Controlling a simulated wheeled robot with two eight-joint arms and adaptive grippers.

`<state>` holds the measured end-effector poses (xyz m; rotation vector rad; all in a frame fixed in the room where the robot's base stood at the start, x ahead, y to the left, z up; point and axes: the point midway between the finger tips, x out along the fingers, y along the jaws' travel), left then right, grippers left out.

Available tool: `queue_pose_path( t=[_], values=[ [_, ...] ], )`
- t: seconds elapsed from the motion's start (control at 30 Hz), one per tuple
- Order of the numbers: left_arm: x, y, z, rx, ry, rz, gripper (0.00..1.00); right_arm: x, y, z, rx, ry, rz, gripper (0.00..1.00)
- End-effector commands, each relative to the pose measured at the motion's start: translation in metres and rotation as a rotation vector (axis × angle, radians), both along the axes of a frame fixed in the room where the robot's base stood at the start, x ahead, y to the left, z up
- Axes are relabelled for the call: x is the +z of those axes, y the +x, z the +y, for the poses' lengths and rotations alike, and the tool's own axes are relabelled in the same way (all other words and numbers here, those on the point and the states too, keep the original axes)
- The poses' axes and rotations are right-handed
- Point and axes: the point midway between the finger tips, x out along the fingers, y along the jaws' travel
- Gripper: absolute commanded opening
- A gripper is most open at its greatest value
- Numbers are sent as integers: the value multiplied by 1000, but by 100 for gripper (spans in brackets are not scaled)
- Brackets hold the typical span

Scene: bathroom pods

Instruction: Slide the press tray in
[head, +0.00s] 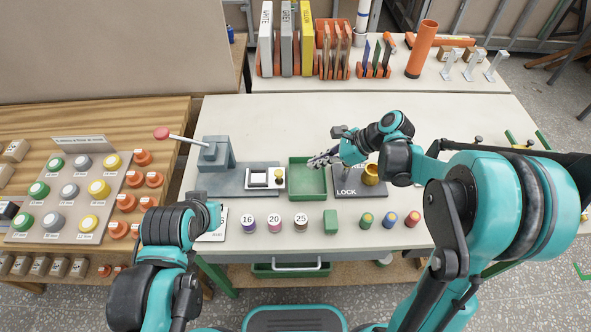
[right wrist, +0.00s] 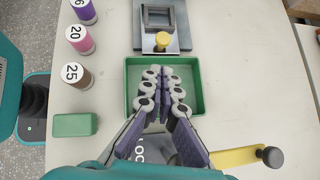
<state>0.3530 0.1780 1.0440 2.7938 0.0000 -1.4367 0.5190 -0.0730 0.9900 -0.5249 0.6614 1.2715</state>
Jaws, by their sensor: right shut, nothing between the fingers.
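The press (head: 215,165) is grey with a lever and a pink-red ball handle, and stands left of centre on the white table. Its light press tray (head: 264,187) with a dark square frame and a brass knob (head: 279,174) sits on the base's right part. The tray (right wrist: 150,17) and knob (right wrist: 162,42) also show at the top of the right wrist view. My right gripper (head: 314,163) is shut and empty above the green bin, apart from the knob; its fingers (right wrist: 163,72) point towards the knob. My left arm shows at lower left, but its gripper does not show.
The green bin (head: 308,195) stands right beside the press base. A dark LOCK plate (head: 345,190) with a brass cup (head: 371,178) is right of it. Numbered spools (head: 274,223), a green block (head: 330,221) and coloured pegs (head: 366,220) line the front edge. Table behind the bin is clear.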

Motion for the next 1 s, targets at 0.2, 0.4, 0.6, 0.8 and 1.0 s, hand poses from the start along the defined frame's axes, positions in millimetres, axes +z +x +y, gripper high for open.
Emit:
queue_pose_path(
  t=[0.2,0.4,0.6,0.8,1.0],
  values=[
    [-10,0,0,0,0,0,0,-19,3,17,4,-1,-1,0],
    [-22,0,0,0,0,0,0,-46,9,43,4,0,-1,0],
    [-31,0,0,0,0,0,0,-65,14,62,3,0,-1,0],
    [-33,0,0,0,0,0,0,-70,16,69,1,0,-2,0],
    [-32,0,0,0,0,0,0,-70,16,69,1,0,-2,0]
  ],
)
